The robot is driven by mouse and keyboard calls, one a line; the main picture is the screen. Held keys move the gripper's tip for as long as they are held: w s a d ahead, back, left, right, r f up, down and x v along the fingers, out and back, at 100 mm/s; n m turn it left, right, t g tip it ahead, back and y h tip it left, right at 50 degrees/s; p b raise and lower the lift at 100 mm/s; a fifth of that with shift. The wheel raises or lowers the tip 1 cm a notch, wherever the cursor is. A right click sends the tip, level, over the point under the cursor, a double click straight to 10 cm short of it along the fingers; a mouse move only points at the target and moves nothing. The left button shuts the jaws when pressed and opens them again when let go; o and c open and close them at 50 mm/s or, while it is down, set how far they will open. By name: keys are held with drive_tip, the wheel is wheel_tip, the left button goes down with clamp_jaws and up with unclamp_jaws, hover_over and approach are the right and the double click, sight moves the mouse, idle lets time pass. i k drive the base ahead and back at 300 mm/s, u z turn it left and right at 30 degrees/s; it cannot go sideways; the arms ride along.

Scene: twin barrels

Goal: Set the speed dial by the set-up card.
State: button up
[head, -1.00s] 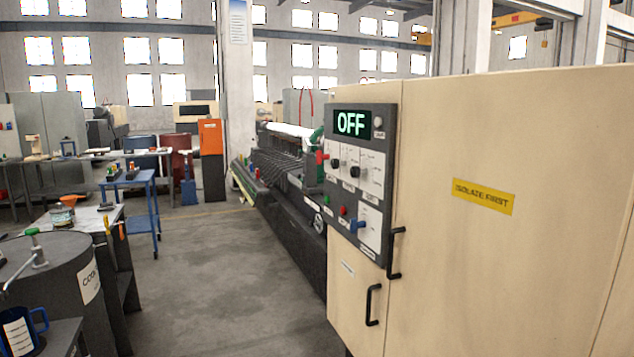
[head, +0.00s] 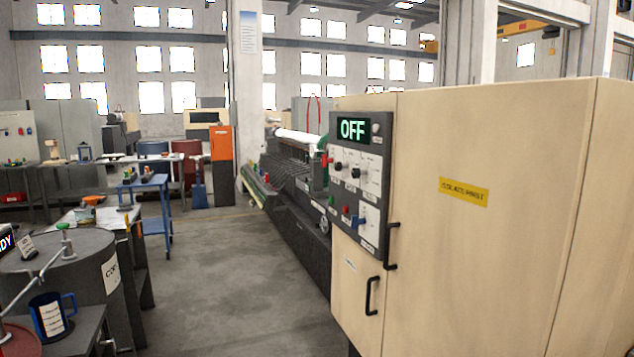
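A grey control panel (head: 360,212) is set on the near left end of a large beige cabinet. Its display (head: 353,130) reads OFF in green. Below the display are two black dials (head: 346,167) on pale plates; their labels and pointer settings are too small to read. Lower down are a green button, a red button (head: 346,211) and a blue handle (head: 359,222). I cannot make out which sheet, if any, is the set-up card; a blue-and-white sheet (head: 248,32) hangs on the pillar. My gripper is not in view.
The beige cabinet (head: 480,260) fills the right side, with black door handles (head: 372,295) and a yellow sign (head: 463,192). A grey barrel (head: 65,270) and a bench with a blue mug (head: 52,314) stand at the left. Open floor (head: 240,280) lies between.

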sight(338, 165)
drive_tip(key=u, duration=0.95)
drive_tip(key=i, duration=2.7)
drive_tip(key=z, duration=1.15)
drive_tip(key=i, duration=0.45)
drive_tip(key=z, duration=0.35)
